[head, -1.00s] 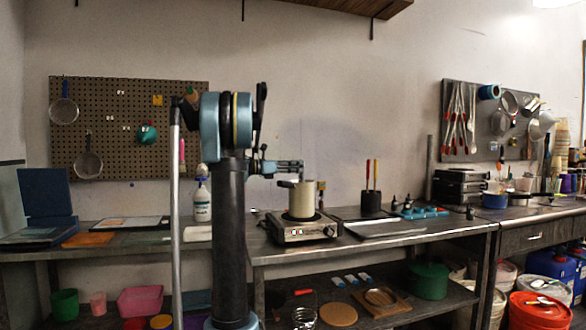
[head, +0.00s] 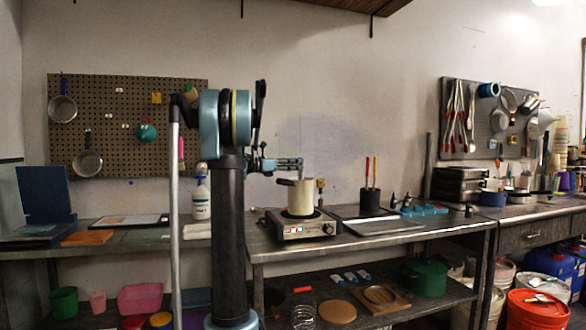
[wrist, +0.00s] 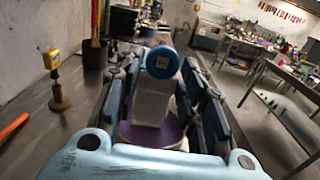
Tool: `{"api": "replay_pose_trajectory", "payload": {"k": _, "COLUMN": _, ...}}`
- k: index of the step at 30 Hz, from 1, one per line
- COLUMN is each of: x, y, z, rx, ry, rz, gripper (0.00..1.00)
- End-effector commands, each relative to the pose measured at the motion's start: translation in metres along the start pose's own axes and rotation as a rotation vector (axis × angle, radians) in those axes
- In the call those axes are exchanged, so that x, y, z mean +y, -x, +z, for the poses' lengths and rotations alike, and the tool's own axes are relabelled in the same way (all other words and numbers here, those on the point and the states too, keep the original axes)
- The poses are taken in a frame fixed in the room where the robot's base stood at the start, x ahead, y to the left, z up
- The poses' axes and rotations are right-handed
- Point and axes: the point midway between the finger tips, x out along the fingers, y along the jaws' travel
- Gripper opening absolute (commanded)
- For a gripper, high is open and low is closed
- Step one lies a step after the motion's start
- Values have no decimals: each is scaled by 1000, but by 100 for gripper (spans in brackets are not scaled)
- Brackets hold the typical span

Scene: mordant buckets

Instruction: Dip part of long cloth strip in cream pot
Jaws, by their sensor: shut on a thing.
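The cream pot (head: 301,199) stands upright on a hot plate (head: 302,229) on the bench. In the wrist view its pale rim (wrist: 183,113) and purple contents (wrist: 150,134) show below my gripper. My gripper (head: 300,164) is just above the pot's mouth; in the wrist view its fingers (wrist: 163,92) flank a pale piece (wrist: 152,105) that looks like the cloth strip, and it is shut on it. The piece hangs over the purple contents; I cannot tell how deep its lower end reaches. A round blue shape (wrist: 162,62) shows at its top.
Right of the hot plate are a dark holder (head: 370,199) with red and yellow sticks and a grey tray (head: 377,227). A yellow-topped stand (wrist: 57,80) is close behind the pot. A white bottle (head: 201,199) stands left of my arm.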

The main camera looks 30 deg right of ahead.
Motion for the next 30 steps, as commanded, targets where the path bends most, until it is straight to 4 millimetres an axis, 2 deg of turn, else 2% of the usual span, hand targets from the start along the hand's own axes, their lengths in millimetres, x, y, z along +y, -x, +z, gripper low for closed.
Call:
{"api": "replay_pose_trajectory", "payload": {"k": 9, "x": -7, "y": 6, "z": 0, "rx": 0, "ry": 0, "rz": -1, "gripper": 18}}
{"api": "replay_pose_trajectory", "payload": {"k": 30, "x": 4, "y": -5, "z": 0, "rx": 0, "ry": 0, "rz": 0, "gripper": 18}}
